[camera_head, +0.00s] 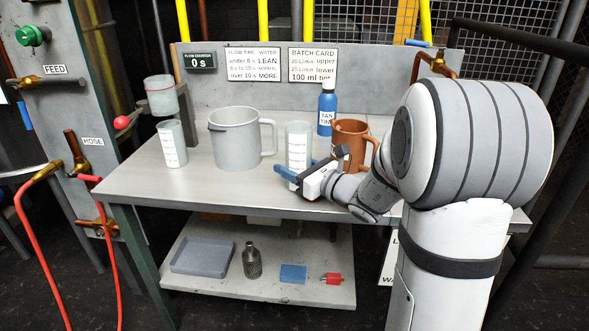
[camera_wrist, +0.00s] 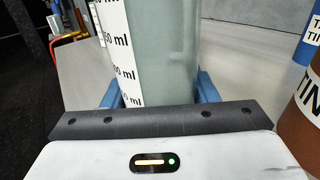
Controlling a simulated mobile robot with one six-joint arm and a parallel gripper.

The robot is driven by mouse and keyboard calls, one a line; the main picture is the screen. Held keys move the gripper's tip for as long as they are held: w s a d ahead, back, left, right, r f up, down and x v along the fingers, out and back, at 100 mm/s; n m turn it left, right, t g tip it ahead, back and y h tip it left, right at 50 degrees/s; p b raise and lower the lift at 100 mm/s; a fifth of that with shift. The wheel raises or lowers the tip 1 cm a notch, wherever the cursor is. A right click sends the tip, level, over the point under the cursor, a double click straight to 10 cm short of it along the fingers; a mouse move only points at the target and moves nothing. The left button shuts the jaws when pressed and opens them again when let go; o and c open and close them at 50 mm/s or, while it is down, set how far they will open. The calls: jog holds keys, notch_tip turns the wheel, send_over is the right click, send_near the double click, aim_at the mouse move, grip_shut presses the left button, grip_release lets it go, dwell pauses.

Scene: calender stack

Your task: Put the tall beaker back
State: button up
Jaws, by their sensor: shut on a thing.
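A tall, pale green-grey beaker with a white scale strip (camera_head: 299,140) is upright at the bench's front middle. It also fills the middle of the wrist view (camera_wrist: 165,45), its ml marks showing on the left. My gripper (camera_head: 290,174) is shut on it low down, with blue fingers on both sides (camera_wrist: 158,92). The beaker's base is hidden, so I cannot tell whether it touches the bench. A similar beaker with a white strip (camera_head: 172,144) stands on the bench at the left.
A large grey jug (camera_head: 234,142) stands left of the held beaker. A blue bottle (camera_head: 327,103) and a brown mug (camera_head: 350,132) are close on its right. A cup (camera_head: 161,97) is held above the left beaker. Free bench (camera_head: 140,185) shows at the front left.

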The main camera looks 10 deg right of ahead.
jog(key=shift+f, duration=0.1)
jog(key=o, duration=1)
jog(key=shift+o, duration=0.2)
